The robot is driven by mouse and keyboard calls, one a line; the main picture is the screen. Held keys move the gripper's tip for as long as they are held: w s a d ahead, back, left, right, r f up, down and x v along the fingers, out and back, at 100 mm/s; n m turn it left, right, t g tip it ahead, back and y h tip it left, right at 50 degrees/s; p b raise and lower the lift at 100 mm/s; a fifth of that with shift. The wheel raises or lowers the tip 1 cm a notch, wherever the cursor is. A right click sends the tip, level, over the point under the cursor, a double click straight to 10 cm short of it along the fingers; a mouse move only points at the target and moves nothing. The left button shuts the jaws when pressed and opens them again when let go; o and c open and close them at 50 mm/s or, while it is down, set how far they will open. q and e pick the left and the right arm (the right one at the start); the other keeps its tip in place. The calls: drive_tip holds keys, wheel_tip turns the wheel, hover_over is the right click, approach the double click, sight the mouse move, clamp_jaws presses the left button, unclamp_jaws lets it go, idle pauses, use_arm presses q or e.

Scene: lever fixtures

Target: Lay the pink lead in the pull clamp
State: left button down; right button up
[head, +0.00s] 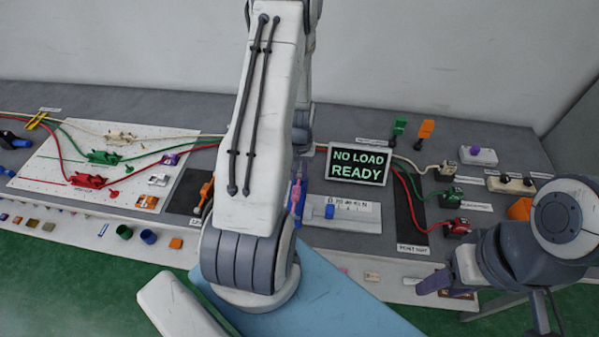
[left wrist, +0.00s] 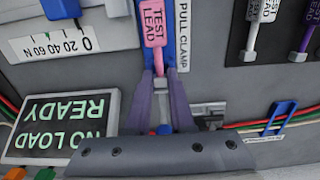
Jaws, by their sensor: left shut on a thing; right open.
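The pink test lead (left wrist: 155,22) lies lengthwise over the blue pull clamp (left wrist: 169,48) in the left wrist view, with blue showing along its sides. I cannot tell whether it rests in the clamp or is just above it. My left gripper (left wrist: 161,82) is shut on the pale end of the lead. In the head view my left arm hides most of this; only a bit of pink and purple shows beside it. My right gripper (head: 440,283) is open and empty at the lower right, off the table's front edge.
The display (head: 358,163) reads NO LOAD READY. The gauge scale (head: 352,213) with a blue slider stands right of the clamp in the head view. White (left wrist: 258,22) and purple (left wrist: 309,22) leads sit near the clamp. Red and green cables cross the table (head: 330,115).

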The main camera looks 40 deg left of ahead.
use_arm(q)
drive_tip(key=shift+f, duration=0.45)
drive_tip(key=shift+f+b, duration=0.6)
drive_tip(key=shift+b, duration=0.1)
drive_tip(key=shift+f, duration=0.25)
